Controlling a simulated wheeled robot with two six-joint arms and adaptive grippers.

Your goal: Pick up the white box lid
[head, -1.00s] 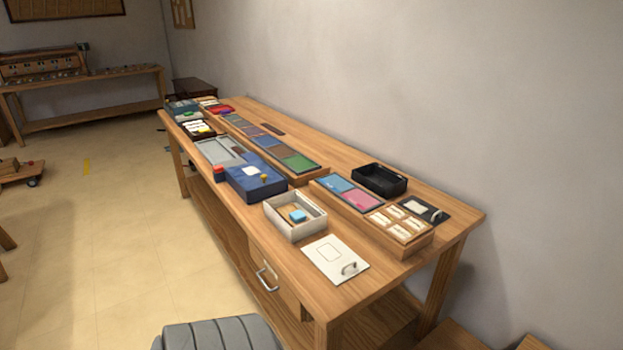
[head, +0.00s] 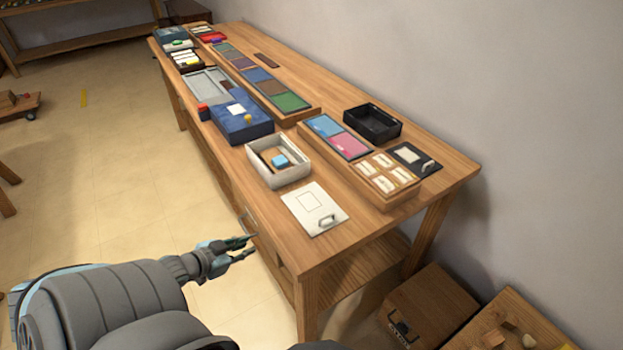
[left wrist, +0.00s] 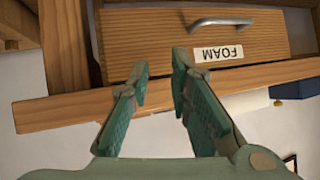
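The white box lid (head: 314,208) lies flat on the wooden table near its front right end, with a small grey handle (head: 326,221) on its right part. The open white box (head: 279,163) stands just behind it and holds a blue block (head: 279,161). My left gripper (head: 250,246) is beside the table's front edge, lower than the lid and apart from it. In the left wrist view its two fingers (left wrist: 160,80) are spread and empty, facing a drawer front marked FOAM (left wrist: 217,53). My right gripper is not in view.
The wooden table (head: 440,190) also carries a blue box (head: 243,122), a black box (head: 372,122), a black lid (head: 413,158) and a wooden tray with cards (head: 385,178). A wooden box (head: 433,300) stands on the floor at the right.

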